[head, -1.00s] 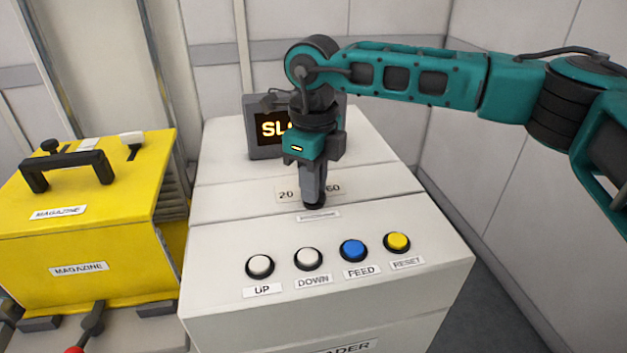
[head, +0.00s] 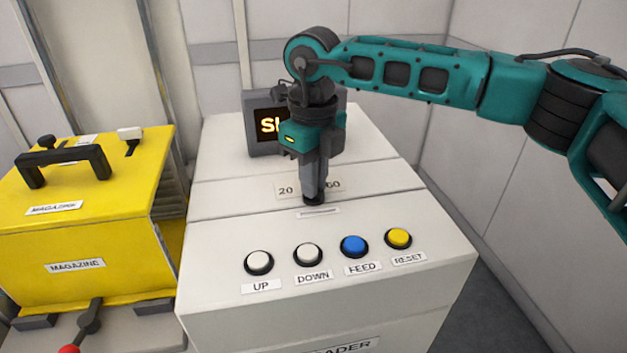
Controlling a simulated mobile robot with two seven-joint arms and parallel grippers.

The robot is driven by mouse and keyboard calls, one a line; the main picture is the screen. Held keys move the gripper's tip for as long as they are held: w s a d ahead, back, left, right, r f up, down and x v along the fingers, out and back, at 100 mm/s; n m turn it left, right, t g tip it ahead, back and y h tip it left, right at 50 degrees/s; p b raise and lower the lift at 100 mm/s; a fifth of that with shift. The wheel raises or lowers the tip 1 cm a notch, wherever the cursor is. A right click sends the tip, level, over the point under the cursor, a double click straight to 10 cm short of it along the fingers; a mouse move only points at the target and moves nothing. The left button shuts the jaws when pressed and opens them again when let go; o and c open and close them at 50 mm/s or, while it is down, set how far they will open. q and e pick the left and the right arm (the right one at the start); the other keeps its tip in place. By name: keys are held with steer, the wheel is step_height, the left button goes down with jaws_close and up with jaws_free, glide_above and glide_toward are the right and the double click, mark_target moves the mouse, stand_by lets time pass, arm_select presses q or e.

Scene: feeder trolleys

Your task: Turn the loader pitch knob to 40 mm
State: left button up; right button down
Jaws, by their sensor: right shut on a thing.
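The white loader cabinet (head: 225,290) stands in the middle of the head view. My right gripper (head: 314,196) points straight down at its top and is shut on the dark pitch knob (head: 314,201). The gripper hides most of the knob, so I cannot read its pointer. The scale plate (head: 286,190) behind it shows "20" on the left and "60" on the right; its middle is covered. A small label lies just in front of the knob. The display (head: 266,124) is partly hidden by the gripper and shows orange letters starting with "S". My left gripper is not in view.
Several buttons line the cabinet front: UP (head: 259,262), DOWN (head: 308,254), FEED (head: 354,246) and RESET (head: 398,238). A yellow magazine (head: 110,240) with a black handle stands close on the left. A wall rises on the right, behind my arm.

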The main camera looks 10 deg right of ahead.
steer(key=m+b, duration=0.1)
steer(key=m, duration=0.3)
steer(key=shift+m+b, duration=0.55)
steer(key=shift+m, duration=0.95)
steer(key=shift+r, duration=0.1)
steer(key=c, duration=1.2)
jaws_free()
step_height(320, 180, up, 13)
steer(key=shift+s, duration=0.1)
